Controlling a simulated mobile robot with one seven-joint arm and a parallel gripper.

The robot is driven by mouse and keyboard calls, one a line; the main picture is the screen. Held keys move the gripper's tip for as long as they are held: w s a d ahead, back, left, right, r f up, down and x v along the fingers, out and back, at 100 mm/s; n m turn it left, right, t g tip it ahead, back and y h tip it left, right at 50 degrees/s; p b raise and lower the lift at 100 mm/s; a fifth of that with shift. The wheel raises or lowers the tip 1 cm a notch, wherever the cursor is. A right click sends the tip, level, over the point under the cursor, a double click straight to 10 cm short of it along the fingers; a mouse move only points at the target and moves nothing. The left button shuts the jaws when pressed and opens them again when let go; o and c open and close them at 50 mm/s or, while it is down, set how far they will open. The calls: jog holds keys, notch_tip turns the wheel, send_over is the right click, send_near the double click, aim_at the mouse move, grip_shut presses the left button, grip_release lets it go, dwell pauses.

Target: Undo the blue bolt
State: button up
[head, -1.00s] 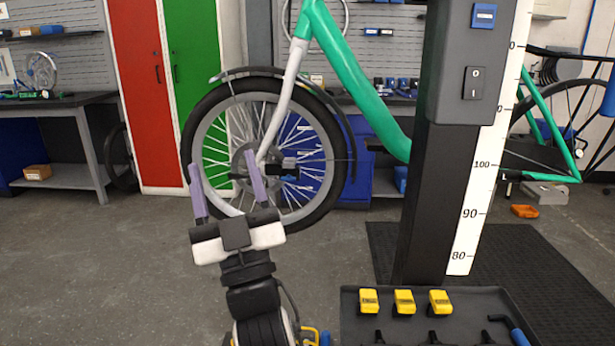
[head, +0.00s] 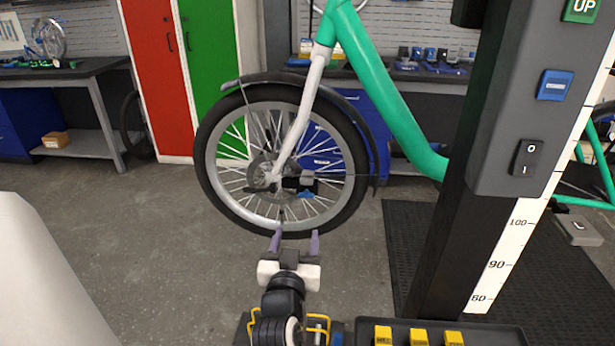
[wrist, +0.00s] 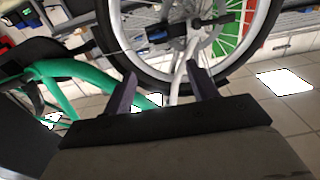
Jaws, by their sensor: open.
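The front wheel (head: 207,170) of a green bike (head: 385,95) hangs off the floor, with a grey fork (head: 305,110) running to its hub. A small black fitting (head: 292,183) sits at the hub, with a small blue part (head: 306,192) at its lower right; this looks like the blue bolt, but its shape is too small to make out. My gripper (head: 296,240) is open and empty, its two purple fingers at the wheel's lower rim in the picture, below the blue part and apart from it. In the wrist view my gripper (wrist: 162,85) points toward the fork and hub (wrist: 192,24).
A dark lift column (head: 445,230) with switches and a height scale stands at right. A black tray (head: 490,336) with yellow items (head: 418,337) is at its foot. A white surface (head: 40,270) fills the lower left. Floor left of the wheel is clear.

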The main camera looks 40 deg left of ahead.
aim_at(306, 197)
jog(key=shift+h, duration=0.3)
jog(key=p+x, duration=0.1)
jog(key=x, duration=0.3)
jog(key=p+x, duration=0.1)
jog(key=x, duration=0.4)
jog(key=p+x, duration=0.1)
jog(key=x, duration=0.3)
jog(key=shift+w+a+f, duration=0.3)
jog(key=shift+f, duration=0.05)
jog(key=c, duration=1)
